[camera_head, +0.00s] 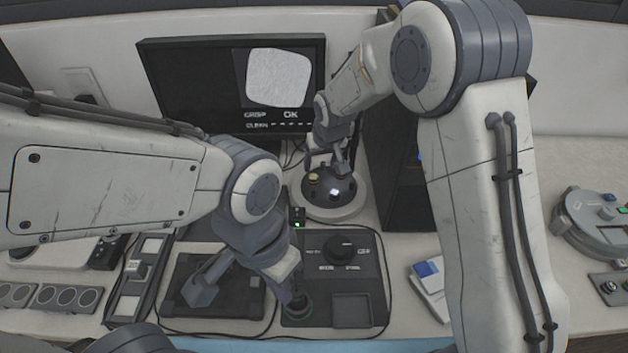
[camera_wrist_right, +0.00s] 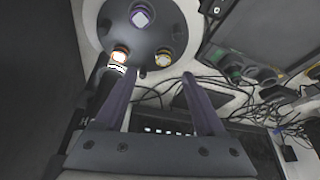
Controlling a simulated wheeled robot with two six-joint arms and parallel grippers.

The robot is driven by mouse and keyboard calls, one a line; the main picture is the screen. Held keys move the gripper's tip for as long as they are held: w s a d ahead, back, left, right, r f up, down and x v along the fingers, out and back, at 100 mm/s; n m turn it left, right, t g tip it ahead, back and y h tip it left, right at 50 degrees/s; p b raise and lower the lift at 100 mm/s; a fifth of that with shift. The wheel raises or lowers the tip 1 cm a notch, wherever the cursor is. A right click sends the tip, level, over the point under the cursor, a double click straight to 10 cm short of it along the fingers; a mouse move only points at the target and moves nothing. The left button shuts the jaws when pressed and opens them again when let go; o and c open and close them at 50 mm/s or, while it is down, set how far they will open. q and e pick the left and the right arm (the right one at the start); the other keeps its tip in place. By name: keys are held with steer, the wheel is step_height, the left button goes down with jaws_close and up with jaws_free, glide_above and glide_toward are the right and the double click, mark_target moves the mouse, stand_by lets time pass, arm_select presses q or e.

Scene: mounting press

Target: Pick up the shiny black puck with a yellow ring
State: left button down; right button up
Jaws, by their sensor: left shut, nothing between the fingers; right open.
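A small round piece with a yellow ring (camera_head: 314,177) sits on a dark dome (camera_head: 322,190) on a round white base. It also shows in the right wrist view (camera_wrist_right: 163,59). I cannot tell whether it is the puck; no other yellow-ringed thing is clear. My right gripper (camera_head: 340,165) is over the dome, beside this piece. In the right wrist view my right gripper (camera_wrist_right: 160,80) is open, its fingers apart, with nothing between them. My left gripper (camera_head: 290,298) is shut and empty, low over the black control panel, by a dark greenish round part (camera_head: 298,306).
A monitor (camera_head: 230,85) stands behind. A black tower (camera_head: 405,170) stands right of the dome. Cables lie around the panel (camera_head: 345,270).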

mark_target(314, 177)
steer(key=x, duration=0.3)
steer(key=shift+f, duration=0.15)
steer(key=x, duration=0.1)
steer(key=p+x, duration=0.1)
steer(key=x, duration=0.1)
steer(key=p+x, duration=0.1)
steer(key=shift+w+a, duration=0.4)
steer(key=shift+a, duration=0.05)
steer(key=shift+w+f, duration=0.15)
steer(key=shift+f, duration=0.35)
jaws_close()
